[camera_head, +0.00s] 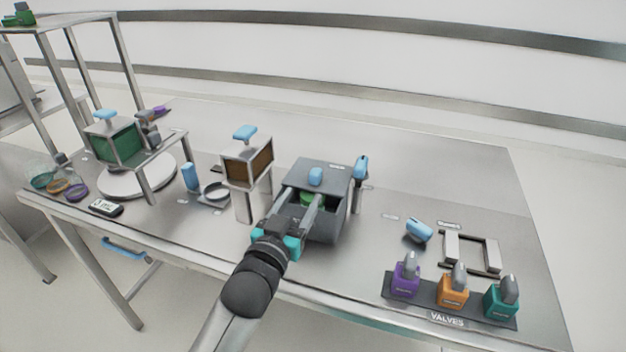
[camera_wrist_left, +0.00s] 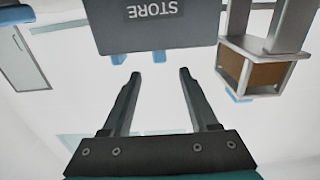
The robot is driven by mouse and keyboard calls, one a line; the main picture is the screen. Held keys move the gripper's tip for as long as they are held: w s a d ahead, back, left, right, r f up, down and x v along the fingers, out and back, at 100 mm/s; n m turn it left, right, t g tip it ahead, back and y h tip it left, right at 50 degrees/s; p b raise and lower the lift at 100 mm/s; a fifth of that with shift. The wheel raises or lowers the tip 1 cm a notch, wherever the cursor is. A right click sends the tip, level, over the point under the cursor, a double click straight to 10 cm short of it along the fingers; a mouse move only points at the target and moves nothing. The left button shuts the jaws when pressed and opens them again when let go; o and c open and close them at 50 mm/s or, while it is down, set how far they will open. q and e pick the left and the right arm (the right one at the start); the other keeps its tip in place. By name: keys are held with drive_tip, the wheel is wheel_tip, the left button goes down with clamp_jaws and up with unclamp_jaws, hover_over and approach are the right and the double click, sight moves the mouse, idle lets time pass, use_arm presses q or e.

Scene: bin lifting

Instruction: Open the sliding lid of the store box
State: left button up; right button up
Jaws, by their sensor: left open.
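The store box is a dark grey box (camera_head: 327,228) standing right of the table's middle. Its grey lid (camera_head: 331,172) carries a light blue handle (camera_head: 315,176) and covers the back part of the top. In front of the handle the top is open, and a green thing (camera_head: 308,198) shows inside, partly hidden by my fingers. My left gripper (camera_head: 303,197) is open over this front part, its fingers pointing at the lid with no hold on the handle. In the left wrist view the open fingers (camera_wrist_left: 159,73) are empty, below a dark panel marked STORE (camera_wrist_left: 154,10). My right gripper is not in view.
Left of the box stands a metal holder with a brown panel (camera_head: 250,167) and blue handle. A blue-handled tool (camera_head: 360,169) stands close at the right. A valve rack (camera_head: 447,319) and a grey frame (camera_head: 472,252) lie to the right. The table behind the box is clear.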

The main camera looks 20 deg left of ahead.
sight(313, 178)
use_arm(q)
drive_tip(key=shift+w+d+b, duration=0.15)
drive_tip(key=shift+w+b, duration=0.5)
drive_tip(key=shift+w, duration=3.35)
clamp_jaws()
